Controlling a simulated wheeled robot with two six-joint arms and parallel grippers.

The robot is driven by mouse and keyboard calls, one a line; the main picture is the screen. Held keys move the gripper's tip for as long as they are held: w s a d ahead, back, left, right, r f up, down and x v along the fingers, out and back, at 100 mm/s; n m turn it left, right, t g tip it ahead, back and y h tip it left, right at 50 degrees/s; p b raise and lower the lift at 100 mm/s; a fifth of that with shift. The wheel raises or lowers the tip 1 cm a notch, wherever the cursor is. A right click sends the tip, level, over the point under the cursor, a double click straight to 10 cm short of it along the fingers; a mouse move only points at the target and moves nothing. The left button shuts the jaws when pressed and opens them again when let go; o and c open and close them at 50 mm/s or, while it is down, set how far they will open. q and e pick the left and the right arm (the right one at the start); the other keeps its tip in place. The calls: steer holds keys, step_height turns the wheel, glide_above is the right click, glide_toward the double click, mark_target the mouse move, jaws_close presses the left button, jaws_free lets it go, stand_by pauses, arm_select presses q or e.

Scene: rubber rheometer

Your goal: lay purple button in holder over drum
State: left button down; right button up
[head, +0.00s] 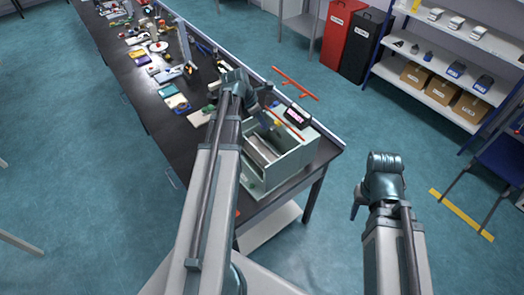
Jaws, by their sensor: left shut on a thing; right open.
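The rheometer (290,163), a pale grey-green box with an open front bay, stands at the near end of the dark bench. A light cylindrical drum (262,148) shows inside the bay. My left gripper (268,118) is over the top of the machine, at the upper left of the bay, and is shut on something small. I cannot make out the purple button; it is too small or hidden by the gripper. The holder over the drum is also not clear, partly covered by my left arm. My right gripper (356,208) is open and empty, out over the floor right of the bench.
A small dark display (297,115) stands at the machine's back. Many small items crowd the bench (128,88) farther back. Red (346,35) and black bins and a shelf (440,107) with boxes stand at right.

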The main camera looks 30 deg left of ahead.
mark_target(265, 150)
arm_select(q)
step_height(265, 150, down, 14)
steer(key=b, duration=1.2)
steer(key=shift+r, duration=0.2)
arm_select(e)
step_height(265, 150, down, 14)
steer(key=shift+r, duration=0.15)
arm_select(q)
steer(key=shift+f, duration=0.1)
steer(key=shift+f+b, duration=0.15)
steer(key=shift+b, duration=0.2)
steer(key=c, duration=0.6)
jaws_free()
steer(key=shift+r, duration=0.2)
steer(key=shift+s+r+p, duration=0.1)
steer(key=shift+r+p, duration=0.35)
steer(key=shift+p, duration=0.2)
steer(key=p+v, duration=1)
steer(key=v, duration=0.1)
steer(key=shift+s+a, duration=0.15)
arm_select(e)
step_height(265, 150, up, 11)
